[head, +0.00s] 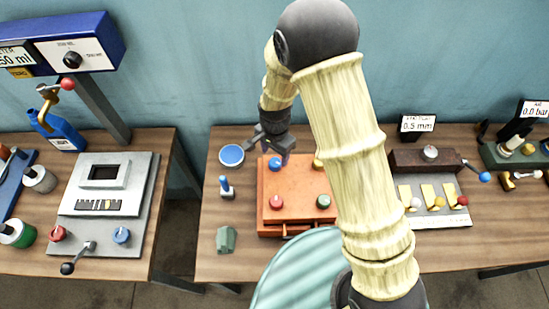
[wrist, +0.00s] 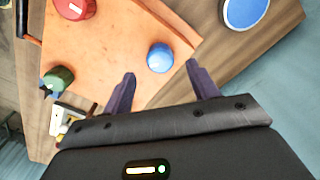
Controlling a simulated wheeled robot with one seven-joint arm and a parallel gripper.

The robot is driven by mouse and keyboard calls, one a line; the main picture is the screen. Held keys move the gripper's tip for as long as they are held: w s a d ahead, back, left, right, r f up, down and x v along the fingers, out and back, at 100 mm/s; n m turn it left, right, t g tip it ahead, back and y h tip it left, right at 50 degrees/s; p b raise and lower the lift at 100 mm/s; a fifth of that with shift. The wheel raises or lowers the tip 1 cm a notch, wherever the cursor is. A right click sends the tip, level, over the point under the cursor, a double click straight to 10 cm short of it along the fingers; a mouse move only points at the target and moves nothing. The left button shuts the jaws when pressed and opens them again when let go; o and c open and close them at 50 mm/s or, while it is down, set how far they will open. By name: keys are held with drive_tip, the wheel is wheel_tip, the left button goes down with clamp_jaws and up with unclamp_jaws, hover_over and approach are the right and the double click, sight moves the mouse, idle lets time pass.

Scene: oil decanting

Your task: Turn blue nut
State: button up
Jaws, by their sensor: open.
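The blue nut (head: 274,164) sits at the back left of the orange box (head: 295,190) on the right-hand table. In the wrist view the blue nut (wrist: 160,57) shows as a round blue knob on the box top. My gripper (head: 272,142) is above the back left of the box. In the wrist view my gripper (wrist: 160,84) is open, with its two dark fingers spread and the nut ahead, between their lines. Nothing is held. I cannot tell the height of the fingertips above the nut.
A red nut (head: 276,202) and a green nut (head: 323,201) stand at the box's front; my arm covers its right side. A blue-topped round item (head: 232,155), a blue-handled piece (head: 226,187) and a grey-green block (head: 226,239) lie left of the box.

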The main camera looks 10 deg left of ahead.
sight(275, 161)
drive_tip(key=shift+f+p, duration=0.65)
drive_tip(key=shift+f, duration=1.9)
drive_tip(key=shift+w, duration=0.1)
drive_tip(key=c, duration=1)
